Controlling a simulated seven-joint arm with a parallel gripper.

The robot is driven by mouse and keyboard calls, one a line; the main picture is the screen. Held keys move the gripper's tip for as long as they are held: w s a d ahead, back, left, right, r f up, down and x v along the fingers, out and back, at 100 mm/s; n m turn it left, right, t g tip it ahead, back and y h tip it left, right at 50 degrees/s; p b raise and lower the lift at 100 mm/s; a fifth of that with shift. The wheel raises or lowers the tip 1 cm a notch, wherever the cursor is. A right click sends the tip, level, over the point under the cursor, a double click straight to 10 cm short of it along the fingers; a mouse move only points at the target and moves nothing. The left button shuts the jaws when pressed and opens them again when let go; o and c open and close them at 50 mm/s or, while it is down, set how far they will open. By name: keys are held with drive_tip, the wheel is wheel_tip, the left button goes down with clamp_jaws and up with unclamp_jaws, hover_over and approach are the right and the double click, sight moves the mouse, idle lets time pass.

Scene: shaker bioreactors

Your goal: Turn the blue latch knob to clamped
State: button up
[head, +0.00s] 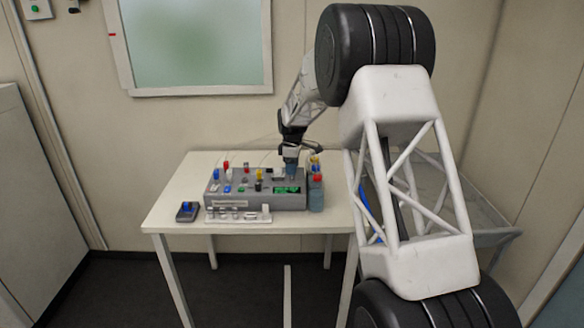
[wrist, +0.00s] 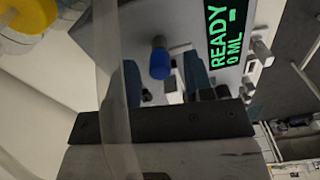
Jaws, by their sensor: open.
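A blue knob (wrist: 160,64) with a grey stem shows in the wrist view, beside the lit display and apparently between my fingers. I cannot tell whether it is the latch knob or how it is set. My gripper (wrist: 161,57) is open, one finger to each side of the knob in the picture; contact cannot be made out. In the head view my gripper (head: 290,166) points down at the right rear part of the grey console (head: 245,203), above the display. It hides what lies beneath it there.
The display (wrist: 226,42) reads READY 0 ML. The console carries several red, blue, yellow and black knobs. A bottle (head: 316,197) stands at its right end, a white rack (head: 238,217) in front. A small dark box (head: 187,212) sits left. The table's (head: 180,185) left rear is clear.

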clamp_jaws()
idle(0.3)
drive_tip(key=shift+f+m, duration=0.1)
drive_tip(key=shift+m, duration=0.3)
drive_tip(key=m, duration=0.3)
drive_tip(key=shift+m, duration=0.3)
drive_tip(key=m, duration=0.9)
drive_tip(key=shift+m, duration=2.3)
